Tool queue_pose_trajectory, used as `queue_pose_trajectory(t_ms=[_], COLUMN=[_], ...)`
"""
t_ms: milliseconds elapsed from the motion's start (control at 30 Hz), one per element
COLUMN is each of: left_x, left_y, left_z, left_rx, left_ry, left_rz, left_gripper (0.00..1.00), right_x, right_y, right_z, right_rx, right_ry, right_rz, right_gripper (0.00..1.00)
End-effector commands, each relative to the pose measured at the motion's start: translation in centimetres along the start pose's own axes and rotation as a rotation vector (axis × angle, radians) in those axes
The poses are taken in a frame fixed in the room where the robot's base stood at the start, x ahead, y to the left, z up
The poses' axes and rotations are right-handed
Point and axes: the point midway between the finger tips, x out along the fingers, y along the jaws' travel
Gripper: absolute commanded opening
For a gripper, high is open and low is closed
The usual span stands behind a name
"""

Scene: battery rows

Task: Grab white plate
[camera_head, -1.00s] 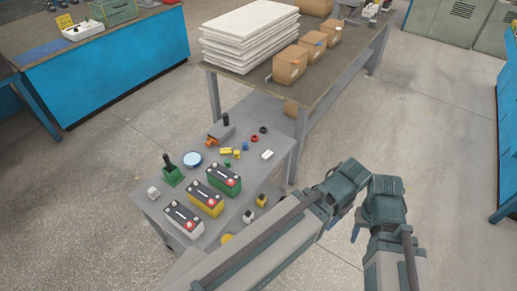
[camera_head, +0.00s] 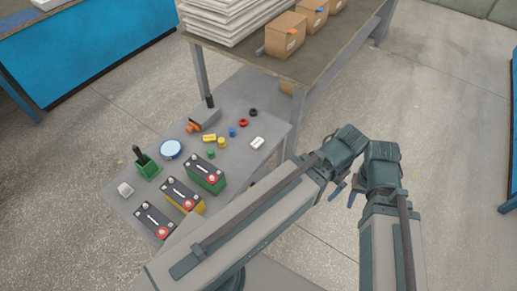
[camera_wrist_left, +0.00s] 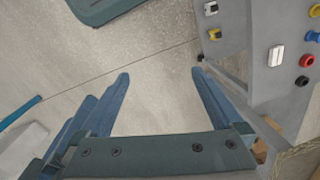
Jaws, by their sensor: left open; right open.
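A round white plate (camera_head: 171,149) with a blue rim lies flat on the low grey table (camera_head: 240,152), near its left edge in the head view. My left gripper (camera_wrist_left: 160,74) is open and empty in the left wrist view. Its two blue fingers hang over bare floor, with the grey table off to the right. My right gripper (camera_head: 353,198) is open and empty in the head view, out past the right side of the table and well apart from the plate. The plate does not show in the left wrist view.
Several batteries, one of them green (camera_head: 206,174), stand along the table's front. A green holder (camera_head: 147,165) stands beside the plate. A white block (camera_head: 257,143) and small coloured parts lie farther right. A taller bench (camera_head: 300,65) with white boards (camera_head: 228,20) and cartons rises behind.

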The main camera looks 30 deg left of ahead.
Motion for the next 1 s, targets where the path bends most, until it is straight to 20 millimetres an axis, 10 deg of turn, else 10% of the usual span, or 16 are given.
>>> queue_pose_trajectory(t_ms=[33, 600, 1000], left_x=[4.1, 24.4, 33.1], left_y=[0.4, 1.1, -4.0], left_z=[-0.2, -1.9, -3.7], left_rx=[0.001, -0.028, -0.220], left_ry=[0.000, 0.012, 0.042], left_rz=[0.000, 0.007, 0.003], left_gripper=[1.00, 1.00, 1.00], right_x=[4.1, 24.2, 32.5], right_y=[-0.4, -2.3, -3.1], right_z=[-0.2, -1.5, -2.0], right_rx=[-0.001, -0.009, -0.011], right_ry=[0.000, 0.003, 0.004], right_rz=[0.001, 0.004, 0.004], right_gripper=[0.50, 0.50, 0.50])
